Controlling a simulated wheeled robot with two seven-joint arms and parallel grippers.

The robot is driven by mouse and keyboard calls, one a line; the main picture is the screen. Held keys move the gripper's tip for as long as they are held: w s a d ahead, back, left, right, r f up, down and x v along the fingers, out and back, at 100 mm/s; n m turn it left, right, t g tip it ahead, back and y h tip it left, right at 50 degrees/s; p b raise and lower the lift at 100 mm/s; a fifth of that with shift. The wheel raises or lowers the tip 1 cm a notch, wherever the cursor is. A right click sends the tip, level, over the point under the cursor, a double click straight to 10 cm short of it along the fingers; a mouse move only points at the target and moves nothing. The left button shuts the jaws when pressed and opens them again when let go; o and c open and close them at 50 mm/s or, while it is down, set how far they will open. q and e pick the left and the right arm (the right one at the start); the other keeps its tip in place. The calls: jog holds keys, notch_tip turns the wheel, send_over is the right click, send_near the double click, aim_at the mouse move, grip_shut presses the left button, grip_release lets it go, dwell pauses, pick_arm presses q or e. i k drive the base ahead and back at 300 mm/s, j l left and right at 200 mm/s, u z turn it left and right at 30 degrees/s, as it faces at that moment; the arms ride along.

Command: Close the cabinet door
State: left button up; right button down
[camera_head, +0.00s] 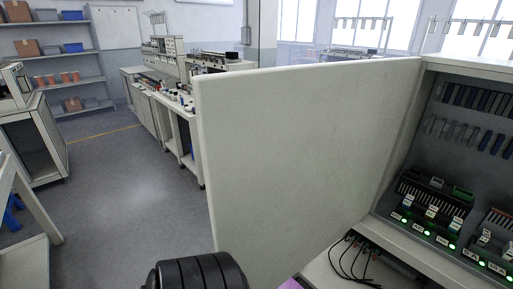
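The cabinet door (300,150) is a large pale panel that stands wide open in the middle of the head view. Its right edge meets the left side of the cabinet (422,120), and its free edge is at the left, towards the aisle. The cabinet's inside shows at the right, with rows of dark connectors and modules with green lights. Neither gripper's fingers show in this view, and I see nothing touching the door's visible face. The door's lower part runs out of the picture or is hidden at the bottom.
Open grey floor (135,200) lies left of the door. A long workbench (170,115) stands behind the door's free edge. A shelf (55,55) and white stands are at the far left.

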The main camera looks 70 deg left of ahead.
aim_at(293, 157)
jog(key=k+j, duration=0.1)
jog(key=j, duration=0.5)
jog(key=k+j, duration=0.1)
jog(key=j, duration=0.55)
jog(key=k+j+u, duration=0.1)
jog(key=j, duration=0.5)
